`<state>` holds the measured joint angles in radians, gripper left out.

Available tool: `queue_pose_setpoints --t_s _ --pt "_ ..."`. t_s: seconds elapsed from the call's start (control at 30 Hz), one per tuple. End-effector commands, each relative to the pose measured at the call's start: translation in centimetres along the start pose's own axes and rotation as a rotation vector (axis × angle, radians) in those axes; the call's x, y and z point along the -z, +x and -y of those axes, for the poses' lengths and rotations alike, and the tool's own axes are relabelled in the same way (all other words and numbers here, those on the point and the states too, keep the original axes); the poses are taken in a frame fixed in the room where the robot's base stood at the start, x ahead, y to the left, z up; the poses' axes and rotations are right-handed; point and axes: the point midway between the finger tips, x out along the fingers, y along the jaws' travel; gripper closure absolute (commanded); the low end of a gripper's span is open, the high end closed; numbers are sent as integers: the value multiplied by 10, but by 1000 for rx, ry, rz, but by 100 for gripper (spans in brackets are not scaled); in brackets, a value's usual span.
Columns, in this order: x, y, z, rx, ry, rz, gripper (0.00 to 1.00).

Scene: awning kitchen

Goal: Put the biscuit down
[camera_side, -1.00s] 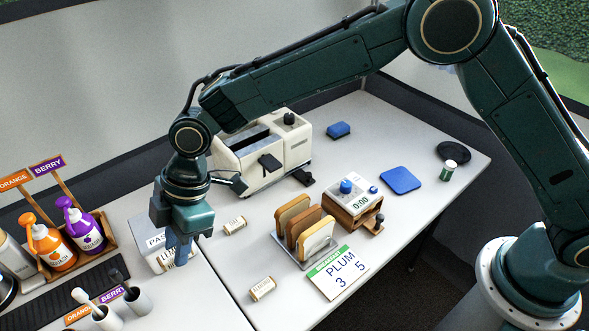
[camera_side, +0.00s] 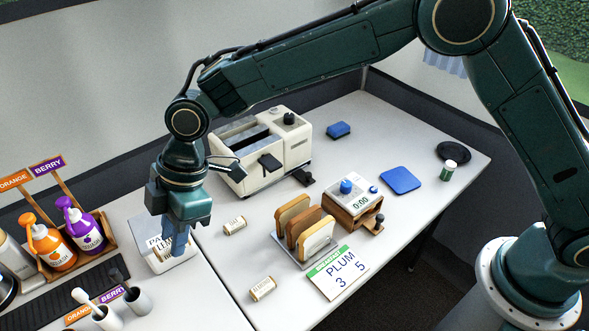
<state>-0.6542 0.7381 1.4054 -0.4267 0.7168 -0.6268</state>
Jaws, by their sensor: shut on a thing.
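My gripper (camera_side: 178,247) points down over the white box (camera_side: 153,231) left of the table seam, its blue fingers in front of the box. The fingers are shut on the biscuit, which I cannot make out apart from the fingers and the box. The box shows partly hidden lettering starting "PA" and "LEM". Whether the biscuit touches the box is hidden. Two small wrapped pieces lie free on the table: one (camera_side: 234,225) right of my gripper, and one labelled like "ALMOND" (camera_side: 262,289) nearer the front.
A cream toaster (camera_side: 262,160) stands behind. A rack of toast slices (camera_side: 305,228), a PLUM card (camera_side: 338,272) and a timer (camera_side: 352,202) are to the right. Orange (camera_side: 55,247) and purple (camera_side: 86,232) bottles stand left.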

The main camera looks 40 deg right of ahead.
Motion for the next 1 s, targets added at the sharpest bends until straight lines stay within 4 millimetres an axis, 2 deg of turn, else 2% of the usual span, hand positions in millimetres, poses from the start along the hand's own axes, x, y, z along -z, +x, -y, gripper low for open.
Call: queue_pose_setpoints --t_s 0.17,0.37,0.7,1.0 --pt "-16 -6 -14 -1 6 3 99" --pt "-56 -22 -42 -3 14 10 99" --pt "-155 -63 -91 -2 28 21 99" --pt "-250 -103 -116 -2 36 22 99"
